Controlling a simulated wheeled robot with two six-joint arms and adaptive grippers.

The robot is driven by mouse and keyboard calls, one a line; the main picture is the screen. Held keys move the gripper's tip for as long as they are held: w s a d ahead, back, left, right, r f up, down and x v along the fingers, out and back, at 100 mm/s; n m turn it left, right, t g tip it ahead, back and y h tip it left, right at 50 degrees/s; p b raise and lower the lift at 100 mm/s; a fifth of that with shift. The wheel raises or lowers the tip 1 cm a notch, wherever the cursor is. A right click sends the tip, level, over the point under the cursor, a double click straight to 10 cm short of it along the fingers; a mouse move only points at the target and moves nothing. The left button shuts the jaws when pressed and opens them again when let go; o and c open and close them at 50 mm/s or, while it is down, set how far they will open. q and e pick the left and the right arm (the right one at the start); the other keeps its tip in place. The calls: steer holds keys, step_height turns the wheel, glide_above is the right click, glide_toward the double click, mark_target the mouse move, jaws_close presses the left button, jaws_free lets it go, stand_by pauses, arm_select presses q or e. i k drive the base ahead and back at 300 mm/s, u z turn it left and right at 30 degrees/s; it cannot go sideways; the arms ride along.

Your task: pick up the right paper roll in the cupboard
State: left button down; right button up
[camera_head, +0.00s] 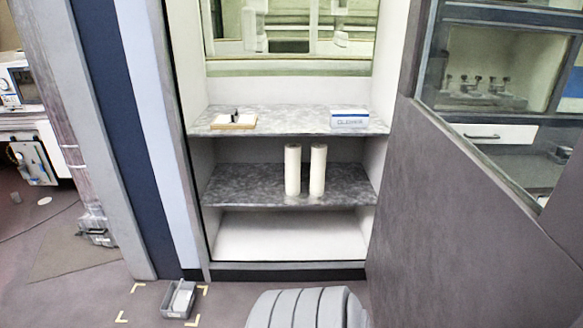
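Two cream paper rolls stand upright side by side on the middle shelf of the cupboard (240,188). The right paper roll (318,172) is a little to the right of the left paper roll (292,172), with a narrow gap between them. Both stand near the shelf's front, right of its middle. Neither of my grippers shows in the head view.
The upper shelf (285,122) holds a wooden tray (245,125) with small items and a blue-white box (349,121). The bottom compartment (290,235) looks empty. A grey bin (178,300) sits on the floor inside yellow corner marks. A grey wall (470,210) bounds the right.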

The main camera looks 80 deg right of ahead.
mark_target(318, 149)
steer(key=i, duration=0.8)
steer(key=z, duration=3.2)
steer(key=i, duration=0.75)
steer(key=u, duration=0.55)
steer(key=i, duration=1.5)
steer(key=u, duration=0.1)
